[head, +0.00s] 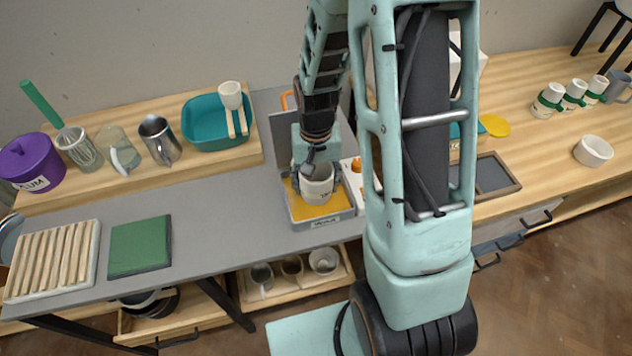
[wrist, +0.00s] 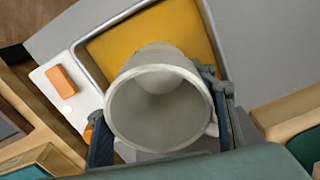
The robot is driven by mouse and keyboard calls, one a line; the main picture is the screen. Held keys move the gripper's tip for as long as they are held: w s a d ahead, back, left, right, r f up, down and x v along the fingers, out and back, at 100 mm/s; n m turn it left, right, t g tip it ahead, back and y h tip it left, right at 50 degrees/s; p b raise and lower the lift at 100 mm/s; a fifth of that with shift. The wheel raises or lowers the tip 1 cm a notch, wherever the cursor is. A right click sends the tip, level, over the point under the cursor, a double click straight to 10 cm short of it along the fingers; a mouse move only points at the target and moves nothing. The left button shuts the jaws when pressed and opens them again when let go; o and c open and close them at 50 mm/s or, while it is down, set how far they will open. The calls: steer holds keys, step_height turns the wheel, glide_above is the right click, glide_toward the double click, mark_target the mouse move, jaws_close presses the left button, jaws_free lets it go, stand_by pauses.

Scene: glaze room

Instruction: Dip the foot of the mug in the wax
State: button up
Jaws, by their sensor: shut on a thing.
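A white mug (head: 317,187) is held upright by my gripper (head: 317,163), which is shut on it. In the wrist view I look down into the mug's open mouth (wrist: 158,108), with the gripper's fingers on both sides and a bit of handle at the right. Under the mug is the wax pan (head: 340,213), a grey rectangular tray with yellow-orange wax (wrist: 190,30) in it. The mug is over the wax. Its foot is hidden in the wrist view, and I cannot tell whether it touches the wax.
An orange switch (wrist: 61,81) is on a white panel beside the pan. A green pad (head: 140,246) and slatted rack (head: 53,262) lie at the left of the grey counter. A teal basin (head: 205,135) stands behind. The counter between pad and pan is clear.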

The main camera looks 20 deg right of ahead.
steer(key=shift+f+b, duration=0.75)
steer(key=shift+f, duration=0.15)
steer(key=shift+r, duration=0.2)
stand_by(1.3)
steer(key=shift+r+p, duration=1.1)
steer(key=shift+r, duration=0.25)
steer(key=shift+r, duration=0.1)
stand_by(0.3)
step_height(320, 180, up, 7)
steer(key=p, duration=0.5)
